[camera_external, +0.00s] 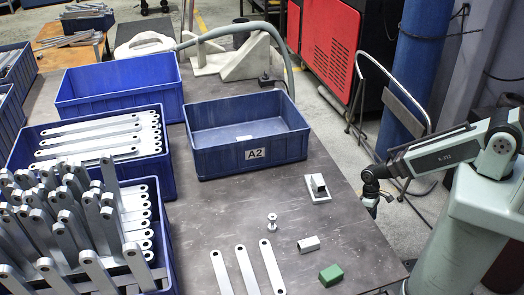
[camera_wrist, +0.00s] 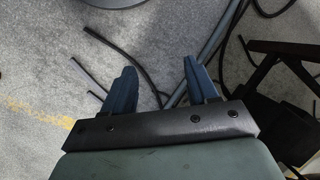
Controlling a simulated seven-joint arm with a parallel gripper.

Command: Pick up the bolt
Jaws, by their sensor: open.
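A small silver piece that looks like the bolt (camera_external: 272,222) stands upright on the dark table (camera_external: 225,203), in front of the blue A2 bin. My gripper (camera_external: 372,206) is off the table's right edge, well to the right of the bolt and apart from it. In the wrist view my gripper (camera_wrist: 161,82) shows two blue fingers spread wide with nothing between them. The bolt is not in the wrist view, which shows floor and cables.
The blue A2 bin (camera_external: 204,164) looks nearly empty. A small block on a plate (camera_external: 318,196), a metal square tube (camera_external: 308,244), a green block (camera_external: 331,275) and flat brackets (camera_external: 246,270) lie around the bolt. Bracket-filled bins (camera_external: 172,190) stand at left.

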